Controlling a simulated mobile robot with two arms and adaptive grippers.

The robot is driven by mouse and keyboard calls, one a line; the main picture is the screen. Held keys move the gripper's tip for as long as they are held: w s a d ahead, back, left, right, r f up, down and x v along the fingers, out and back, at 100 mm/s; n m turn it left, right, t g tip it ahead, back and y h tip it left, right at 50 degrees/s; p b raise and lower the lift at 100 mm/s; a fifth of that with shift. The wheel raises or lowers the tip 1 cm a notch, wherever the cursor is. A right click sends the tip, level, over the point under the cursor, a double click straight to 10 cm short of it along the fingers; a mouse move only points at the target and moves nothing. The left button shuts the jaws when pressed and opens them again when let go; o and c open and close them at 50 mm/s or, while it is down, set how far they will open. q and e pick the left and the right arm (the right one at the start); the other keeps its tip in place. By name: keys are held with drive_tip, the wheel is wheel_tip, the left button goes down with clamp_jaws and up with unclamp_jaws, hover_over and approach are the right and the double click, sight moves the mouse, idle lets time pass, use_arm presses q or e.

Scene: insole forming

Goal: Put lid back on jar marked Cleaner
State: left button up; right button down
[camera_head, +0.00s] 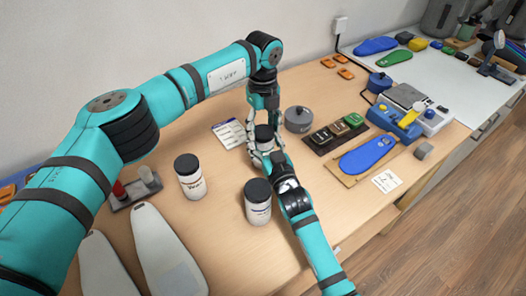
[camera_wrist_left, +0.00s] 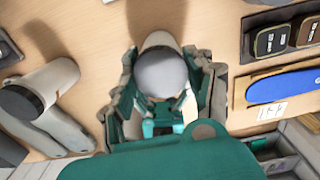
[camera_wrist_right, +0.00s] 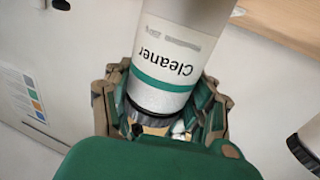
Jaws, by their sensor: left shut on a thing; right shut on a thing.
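The white jar marked Cleaner (camera_wrist_right: 170,60) has a green band and shows label-inverted in the right wrist view. In the head view it is upright between my two grippers, mostly covered by them. My right gripper (camera_wrist_right: 155,110) is shut on the jar, its fingers around the end with a dark ring (camera_wrist_right: 148,120). My left gripper (camera_wrist_left: 160,95) comes down from above and is shut on the grey round lid (camera_wrist_left: 161,73) at the jar's top; the lid also shows dark in the head view (camera_head: 264,131). Whether the lid is fully seated is hidden.
Two white jars with dark lids, one at left (camera_head: 190,180) and one nearer (camera_head: 258,205), stand close by. A grey round pot (camera_head: 298,120), a label card (camera_head: 229,134) and a blue insole (camera_head: 367,155) lie around. Pale insole shapes (camera_head: 165,255) are at front left.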

use_arm(q)
drive_tip(key=m, duration=0.6)
drive_tip(key=o, duration=1.3)
drive_tip(key=shift+r, duration=2.25)
drive_tip(key=shift+c, duration=0.3)
